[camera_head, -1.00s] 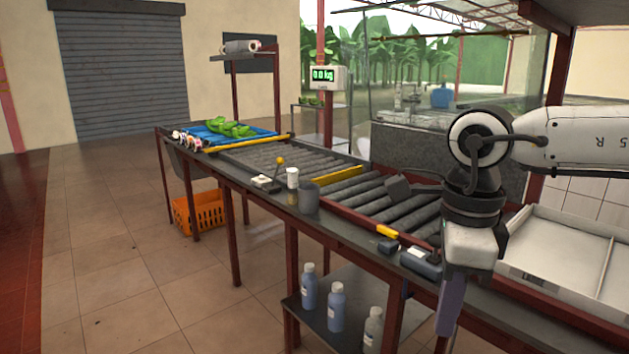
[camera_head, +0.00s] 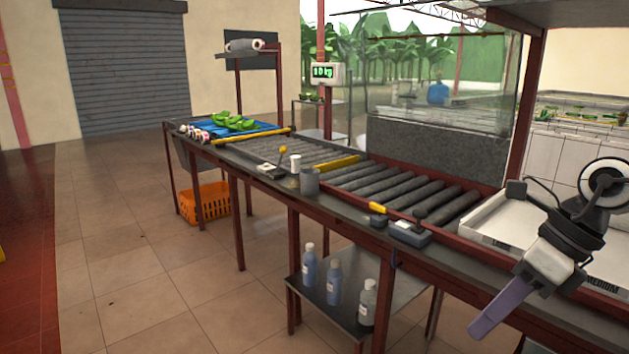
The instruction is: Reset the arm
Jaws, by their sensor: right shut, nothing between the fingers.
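My right gripper (camera_head: 488,322) is at the lower right of the head view, at the end of my right arm (camera_head: 570,225). Its purple-grey fingers are together with nothing between them, and they point down and to the left. It hangs in front of the near edge of the roller table, to the right of the lower shelf. My left gripper is out of the picture. Green bananas (camera_head: 232,122) lie on a blue mat (camera_head: 262,128) at the far end of the table.
The roller conveyor (camera_head: 385,185) runs along the table. A grey device (camera_head: 409,232), a grey cup (camera_head: 309,182) and a white cup (camera_head: 295,163) stand along its near edge. A white tray (camera_head: 490,222) is behind my arm. Bottles (camera_head: 334,283) stand below. The tiled floor (camera_head: 150,260) at left is clear.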

